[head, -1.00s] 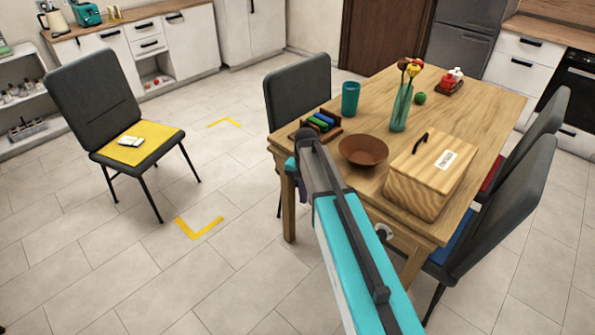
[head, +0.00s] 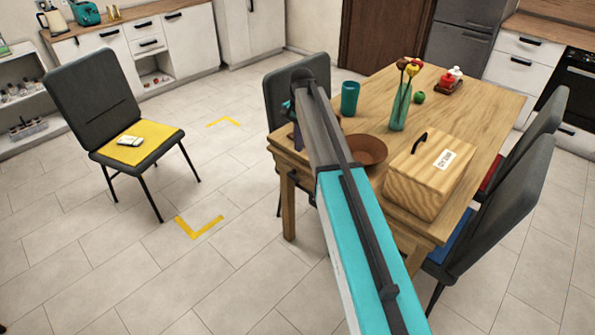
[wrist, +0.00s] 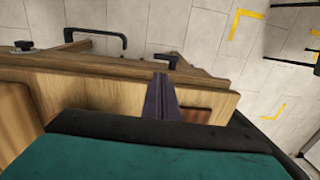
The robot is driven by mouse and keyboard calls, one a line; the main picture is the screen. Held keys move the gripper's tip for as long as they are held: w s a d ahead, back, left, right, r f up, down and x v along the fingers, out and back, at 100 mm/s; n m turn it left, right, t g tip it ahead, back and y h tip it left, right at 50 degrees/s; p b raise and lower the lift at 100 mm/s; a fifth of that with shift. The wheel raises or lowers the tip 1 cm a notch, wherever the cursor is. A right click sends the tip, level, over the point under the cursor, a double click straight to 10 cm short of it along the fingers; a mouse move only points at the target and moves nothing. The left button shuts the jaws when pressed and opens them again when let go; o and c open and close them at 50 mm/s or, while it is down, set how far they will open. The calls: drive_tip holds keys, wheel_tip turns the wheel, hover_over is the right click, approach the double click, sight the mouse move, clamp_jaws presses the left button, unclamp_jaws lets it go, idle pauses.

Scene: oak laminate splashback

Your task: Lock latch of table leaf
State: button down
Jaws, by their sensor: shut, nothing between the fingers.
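The wooden table (head: 462,108) stands right of centre in the head view. In the wrist view its wooden edge (wrist: 75,78) runs across the picture. Along that edge are a black bar handle (wrist: 97,33), a small black fitting (wrist: 166,59) and a black knob (wrist: 22,46). I cannot tell which of them is the latch, or whether it is locked. My gripper (wrist: 161,82) is shut and empty, its dark fingers over the wood just below the small black fitting. In the head view my arm mostly hides the gripper, at the table's left corner.
A brown bowl (head: 368,150), wooden box (head: 428,180), teal cup (head: 350,98) and glass vase (head: 400,108) stand on the table. Dark chairs (head: 515,185) flank it. Another chair (head: 95,95) with a yellow seat stands left. Floor between has yellow corner marks (head: 198,230).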

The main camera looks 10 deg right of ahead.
sight(296, 178)
drive_tip(key=shift+f, duration=0.2)
drive_tip(key=shift+w+a+f+p, duration=0.15)
drive_tip(key=shift+f+p, duration=0.6)
drive_tip(key=shift+f, duration=2.65)
drive_tip(key=shift+w+a+f+p, duration=0.15)
drive_tip(key=shift+f+p, duration=0.6)
drive_tip(key=shift+f, duration=2.65)
drive_tip(key=shift+d, duration=0.1)
drive_tip(key=shift+s+a+f, duration=0.1)
drive_tip(key=shift+s+a, duration=0.05)
drive_tip(key=shift+a, duration=0.1)
